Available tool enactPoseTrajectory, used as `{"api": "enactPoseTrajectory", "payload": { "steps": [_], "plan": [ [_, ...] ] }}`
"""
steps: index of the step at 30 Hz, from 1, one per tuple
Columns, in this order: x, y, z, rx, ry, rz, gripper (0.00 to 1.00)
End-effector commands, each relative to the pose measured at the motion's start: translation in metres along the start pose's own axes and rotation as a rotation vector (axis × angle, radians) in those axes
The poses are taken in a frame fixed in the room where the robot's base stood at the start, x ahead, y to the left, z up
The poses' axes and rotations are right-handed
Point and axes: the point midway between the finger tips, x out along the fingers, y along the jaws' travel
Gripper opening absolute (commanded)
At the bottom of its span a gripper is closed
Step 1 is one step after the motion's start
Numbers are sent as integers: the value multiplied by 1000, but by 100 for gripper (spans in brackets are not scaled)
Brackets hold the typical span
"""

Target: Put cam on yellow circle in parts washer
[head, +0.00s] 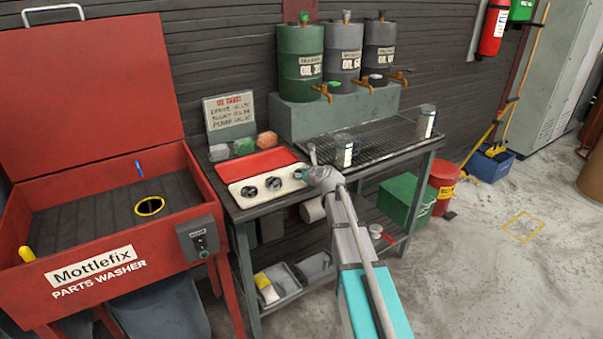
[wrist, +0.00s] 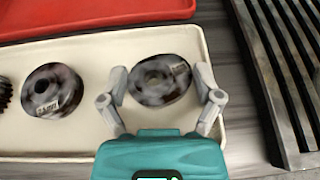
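In the wrist view, a dark, mottled, slightly oblong metal part with a centre hole and a small label (wrist: 160,80) lies on a cream tray (wrist: 105,55); it looks like the cam, but I cannot read its label. My gripper (wrist: 161,77) is open, with one finger on each side of this part. I cannot tell whether the fingers touch it. In the head view my gripper (head: 303,174) is over the right end of the tray (head: 238,192) and hides that part. The yellow circle (head: 150,206) is on the dark floor of the red parts washer (head: 110,272), at left.
A second round part (wrist: 52,90) and a toothed gear (wrist: 4,93) lie left on the tray. A red tray (head: 262,163) lies behind. A slatted grate (wrist: 285,75) is at right, with cans (head: 344,152) on it. The washer lid (head: 85,95) stands open.

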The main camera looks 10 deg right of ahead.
Motion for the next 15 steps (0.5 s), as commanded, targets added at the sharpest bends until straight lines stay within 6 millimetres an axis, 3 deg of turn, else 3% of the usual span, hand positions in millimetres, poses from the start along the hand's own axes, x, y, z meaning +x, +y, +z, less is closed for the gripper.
{"api": "enactPoseTrajectory", "payload": {
  "steps": [15],
  "plan": [
    [0,0,0,0,0,-1,100]
  ]
}}
